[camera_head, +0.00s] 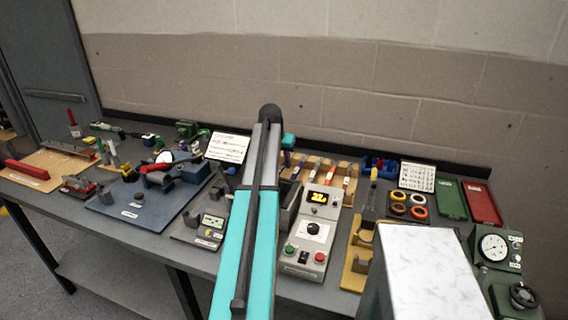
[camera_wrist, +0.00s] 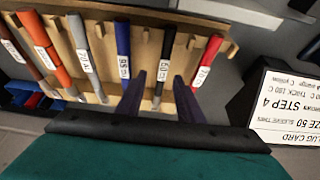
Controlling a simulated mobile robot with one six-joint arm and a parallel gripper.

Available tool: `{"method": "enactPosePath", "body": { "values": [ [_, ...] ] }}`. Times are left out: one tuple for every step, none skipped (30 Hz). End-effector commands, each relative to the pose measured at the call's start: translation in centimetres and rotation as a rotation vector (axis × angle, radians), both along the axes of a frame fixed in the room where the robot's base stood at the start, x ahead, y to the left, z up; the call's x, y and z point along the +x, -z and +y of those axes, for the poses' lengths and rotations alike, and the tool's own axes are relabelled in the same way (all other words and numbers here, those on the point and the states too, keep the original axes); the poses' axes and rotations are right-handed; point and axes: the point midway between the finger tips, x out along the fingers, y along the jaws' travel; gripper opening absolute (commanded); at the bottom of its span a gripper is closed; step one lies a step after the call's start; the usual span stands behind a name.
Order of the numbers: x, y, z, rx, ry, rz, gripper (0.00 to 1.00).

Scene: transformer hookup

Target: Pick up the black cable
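The black cable (camera_wrist: 167,50) lies in a slot of a wooden rack (camera_wrist: 186,36) in the wrist view, with a white label on it. The blue cable (camera_wrist: 123,48) lies to its left and the red cable (camera_wrist: 208,60) to its right. My gripper (camera_wrist: 159,78) is open, its two dark fingers apart on either side of the black cable. I cannot tell whether they touch it. In the head view my arm hides part of the rack (camera_head: 346,190), and the black cable cannot be made out there.
Grey (camera_wrist: 80,45), orange (camera_wrist: 49,45) and brown (camera_wrist: 12,40) cables share the rack. A blue bin (camera_wrist: 38,97) and a step card (camera_wrist: 286,105) flank it. In the head view, a control box (camera_head: 314,232) stands in front of the rack and tape rolls (camera_head: 408,203) lie to the right.

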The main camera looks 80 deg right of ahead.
Motion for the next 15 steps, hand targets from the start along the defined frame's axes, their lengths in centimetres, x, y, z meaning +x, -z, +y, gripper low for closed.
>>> {"method": "enactPosePath", "body": {
  "values": [
    [0.0, 0.4, -0.3, 0.002, 0.0, 0.001, 0.34],
    [-0.1, 0.6, -0.4, 0.002, 0.0, 0.0, 0.34],
    [-0.1, 1.0, -0.5, 0.001, 0.0, 0.0, 0.34],
    [-0.1, 1.2, -0.6, 0.001, 0.0, 0.0, 0.34],
    [-0.1, 1.4, -0.6, 0.001, 0.0, 0.0, 0.34],
    [-0.1, 1.7, -0.7, 0.001, 0.0, 0.0, 0.34],
    [-0.1, 1.8, -0.8, 0.001, 0.0, 0.0, 0.34],
    [-0.1, 1.9, -0.8, 0.001, 0.0, 0.0, 0.34],
    [-0.1, 2.0, -0.8, 0.001, 0.0, 0.0, 0.34],
    [-0.1, 2.0, -0.8, 0.0, 0.0, 0.0, 0.34],
    [-0.1, 2.0, -0.8, 0.0, 0.0, 0.0, 0.34],
    [-0.1, 2.1, -0.8, 0.0, 0.0, 0.0, 0.34],
    [-0.1, 2.1, -0.8, 0.0, 0.0, -0.001, 0.34],
    [-0.1, 2.1, -0.8, 0.0, 0.0, -0.001, 0.34],
    [-0.1, 2.1, -0.8, 0.0, 0.0, -0.001, 0.34]
  ]
}}
